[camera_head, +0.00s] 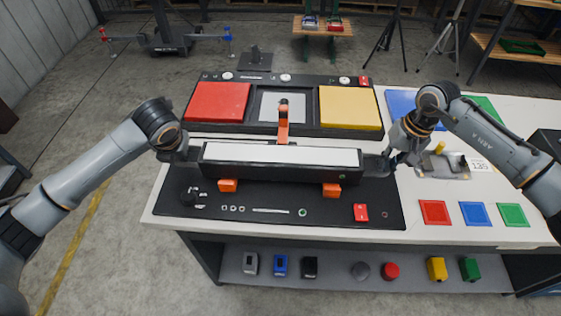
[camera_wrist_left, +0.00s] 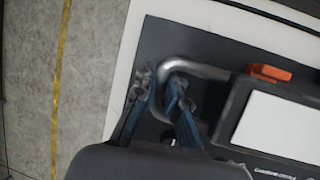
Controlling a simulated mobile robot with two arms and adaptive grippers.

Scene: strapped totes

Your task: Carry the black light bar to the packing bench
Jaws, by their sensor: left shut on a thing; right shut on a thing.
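The black light bar (camera_head: 280,172), with a long white panel on top, lies lengthwise above the black mat (camera_head: 300,216) on a white-topped bench (camera_head: 424,192). Orange supports (camera_head: 228,185) show at its front edge; I cannot tell whether it rests on them. My left gripper (camera_head: 190,153) is shut on the bar's left end. In the left wrist view, its blue fingers (camera_wrist_left: 162,97) are at the bent metal handle (camera_wrist_left: 198,69) of the bar (camera_wrist_left: 236,108). My right gripper (camera_head: 388,160) is shut at the bar's right end; its fingertips are partly hidden. No bench is clearly marked as the packing bench.
Behind the bar is a black tray with a red panel (camera_head: 217,101) and a yellow panel (camera_head: 350,107). An orange upright (camera_head: 283,125) stands just behind the bar. Coloured squares (camera_head: 473,214) lie at right. Small items fill a lower shelf (camera_head: 335,272). Open floor lies left.

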